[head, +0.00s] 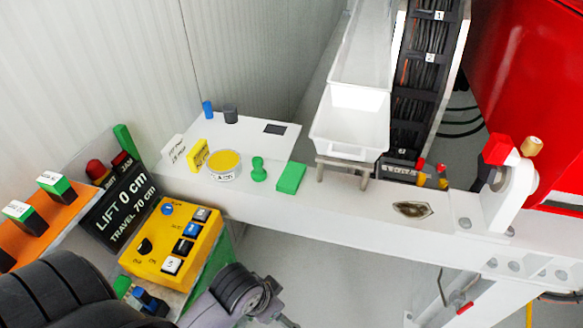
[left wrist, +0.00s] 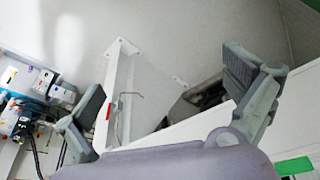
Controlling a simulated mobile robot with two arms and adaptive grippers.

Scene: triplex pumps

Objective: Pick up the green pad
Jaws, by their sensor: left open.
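The green pad (head: 291,178) is a flat green block on the white beam in the head view. A green stamp-like piece (head: 259,170) stands just left of it. My left gripper (left wrist: 170,103) is open in the left wrist view, its two fingers wide apart with nothing held between them. In the head view, part of my left arm shows at the lower left, below the beam and apart from the pad; the fingertips are not clear there. A green patch at the lower right edge of the wrist view is cut off, and I cannot tell what it is. My right gripper is not in view.
A yellow-topped round tin (head: 224,163), a yellow block (head: 197,155) and a white bin (head: 350,122) stand near the pad. A yellow control box (head: 172,243) and lift display (head: 121,205) are at the left.

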